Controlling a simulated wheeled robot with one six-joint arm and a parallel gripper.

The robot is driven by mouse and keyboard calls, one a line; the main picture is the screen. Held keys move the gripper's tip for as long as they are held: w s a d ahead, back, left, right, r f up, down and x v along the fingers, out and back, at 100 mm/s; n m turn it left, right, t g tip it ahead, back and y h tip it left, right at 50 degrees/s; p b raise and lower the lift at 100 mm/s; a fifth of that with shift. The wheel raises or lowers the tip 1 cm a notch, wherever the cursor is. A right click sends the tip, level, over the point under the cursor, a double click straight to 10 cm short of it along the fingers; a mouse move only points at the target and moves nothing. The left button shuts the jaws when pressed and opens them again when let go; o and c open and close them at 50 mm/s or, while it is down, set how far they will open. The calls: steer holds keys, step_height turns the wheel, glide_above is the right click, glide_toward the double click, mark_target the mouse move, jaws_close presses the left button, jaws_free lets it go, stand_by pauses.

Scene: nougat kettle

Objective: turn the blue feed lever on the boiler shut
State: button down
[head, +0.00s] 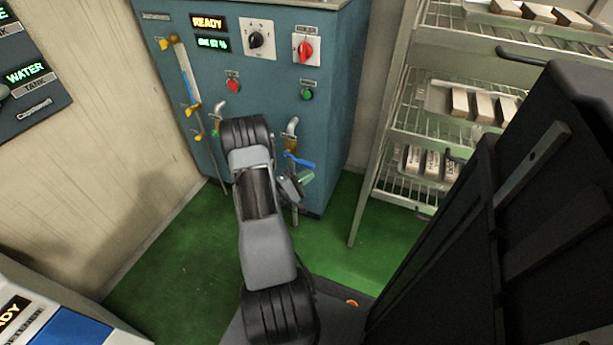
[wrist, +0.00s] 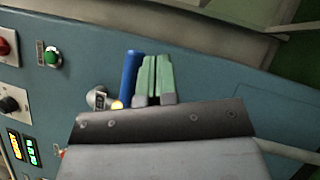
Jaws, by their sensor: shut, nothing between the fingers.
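The boiler (head: 335,120) is a teal cabinet ahead, with its feed lever (head: 303,161) low on the front. The lever is blue and sticks out to the right of a brass valve (head: 290,144) under a grey pipe, nearly level with a slight downward slope. In the wrist view the blue lever (wrist: 130,78) stands beside my green fingers, its root partly hidden by the gripper body. My gripper (head: 307,178) is shut and empty, just below the lever; it also shows in the wrist view (wrist: 155,75). I cannot tell whether fingers and lever touch.
A wire rack (head: 395,130) with trays of blocks stands right of the boiler. Other taps with yellow handles (head: 192,108) are on the boiler's left. A red button (head: 233,86) and green button (head: 307,94) sit above. Green floor (head: 170,260) is clear at left.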

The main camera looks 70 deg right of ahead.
steer(key=a+f+b, duration=0.1)
steer(key=a+f, duration=0.8)
steer(key=shift+f, duration=0.15)
steer(key=w+a+r+m+y+p, duration=0.1)
steer(key=w+a+r+y+p, duration=0.15)
steer(key=r+p, duration=0.55)
steer(key=w+a+r+m+y+p, duration=0.1)
steer(key=w+a+r+y+p, duration=0.2)
steer(key=r, duration=1)
steer(key=w+a+r+m+y+p, duration=0.1)
steer(key=a+r+y+p, duration=0.25)
steer(key=r+p, duration=0.45)
steer(key=w+a+r+n+t+y+p, duration=0.1)
steer(key=a+r+t+p, duration=0.3)
steer(key=a+r, duration=0.4)
steer(key=w+a+r+n+t+y+p, duration=0.2)
steer(key=a+r+t+y+p, duration=0.2)
steer(key=r, duration=1)
steer(key=w+a+r+n+t+y+p, duration=0.2)
steer(key=a+r+t+p, duration=0.4)
steer(key=a+r, duration=0.5)
steer(key=a+y+p, duration=0.1)
steer(key=a+p, duration=0.1)
steer(key=shift+n+p, duration=0.3)
steer(key=shift+p, duration=0.1)
steer(key=shift+w, duration=0.1)
